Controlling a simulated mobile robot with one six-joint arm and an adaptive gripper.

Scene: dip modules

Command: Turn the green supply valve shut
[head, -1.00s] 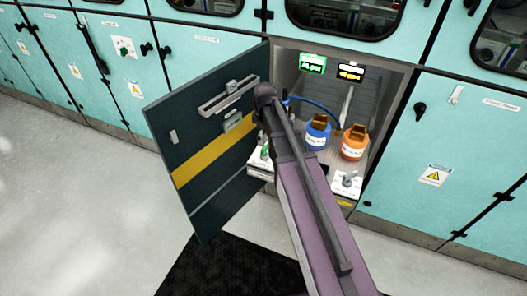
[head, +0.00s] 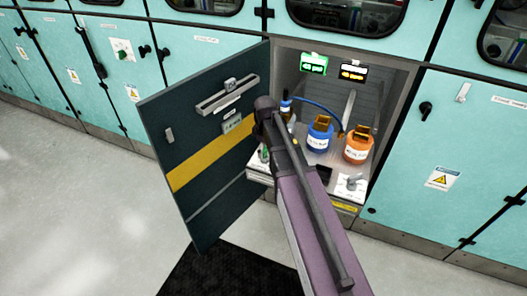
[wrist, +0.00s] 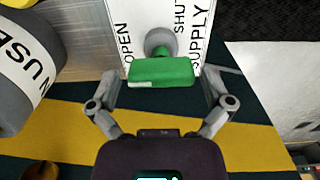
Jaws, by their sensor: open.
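The green supply valve handle (wrist: 162,72) is a bar lying crosswise in the wrist view, on a round grey stem (wrist: 160,42). It stands on a white plate (wrist: 140,15) lettered OPEN, SHUT and SUPPLY. My gripper (wrist: 160,80) is open, with one finger on each side of the handle's ends. I cannot tell whether the fingers touch it. In the head view the green handle (head: 264,155) shows small at the left front of the open cabinet, beside my arm. My arm hides the gripper there.
The dark cabinet door (head: 205,140) with a yellow stripe stands open at left. Inside are a blue container (head: 320,137), an orange container (head: 357,150) and a blue hose (head: 316,105). A grey valve (head: 352,182) sits at right front. A black mat (head: 215,270) lies below.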

